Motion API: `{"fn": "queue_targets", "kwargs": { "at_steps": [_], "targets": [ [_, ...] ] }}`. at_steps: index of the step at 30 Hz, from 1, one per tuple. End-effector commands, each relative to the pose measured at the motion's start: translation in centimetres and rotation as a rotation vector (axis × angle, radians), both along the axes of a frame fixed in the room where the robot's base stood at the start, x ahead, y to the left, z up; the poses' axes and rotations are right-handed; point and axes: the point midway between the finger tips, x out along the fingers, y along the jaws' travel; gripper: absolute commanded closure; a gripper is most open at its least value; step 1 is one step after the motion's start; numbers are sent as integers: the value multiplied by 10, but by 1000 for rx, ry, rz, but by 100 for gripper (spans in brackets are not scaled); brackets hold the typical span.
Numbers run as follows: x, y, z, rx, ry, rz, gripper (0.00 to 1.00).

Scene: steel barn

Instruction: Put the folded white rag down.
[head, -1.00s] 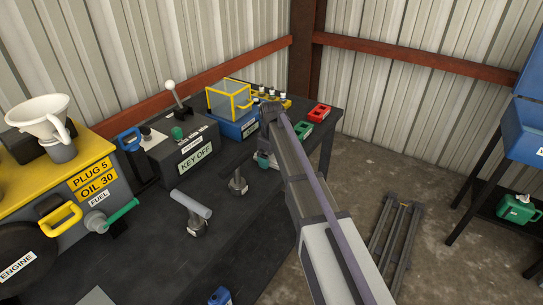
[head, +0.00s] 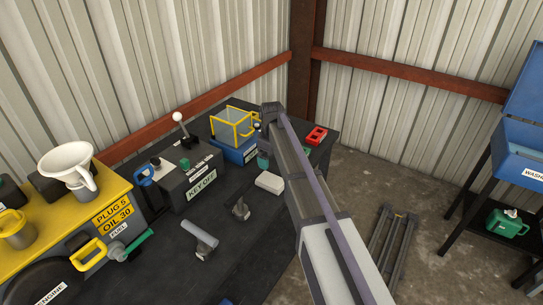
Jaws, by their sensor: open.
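The folded white rag (head: 269,183) lies flat on the dark bench top (head: 237,255), right of the grey box marked KEY OFF. My arm crosses the view from the lower right, and its far end bends down toward the bench.
The KEY OFF box (head: 190,172) and a yellow-framed clear box (head: 232,127) stand behind the rag. A red block (head: 316,135) sits at the bench's far right. The yellow-topped engine (head: 110,190) is at left.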

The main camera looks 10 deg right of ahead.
Motion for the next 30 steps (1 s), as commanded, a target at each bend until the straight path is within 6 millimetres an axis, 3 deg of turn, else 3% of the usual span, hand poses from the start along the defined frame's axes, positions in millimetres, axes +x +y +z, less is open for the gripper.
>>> {"fn": "queue_targets", "kwargs": {
  "at_steps": [2,5,12,15,18,30],
  "targets": [
    [-1,0,0,0,0,-2,3],
    [-36,0,-1,0,0,-67,3],
    [-244,0,-1,0,1,-581,3],
    [-291,0,-1,-1,0,-731,3],
    [-301,0,-1,-1,0,-786,3],
    [-296,0,-1,-1,1,-785,3]
  ]
}}
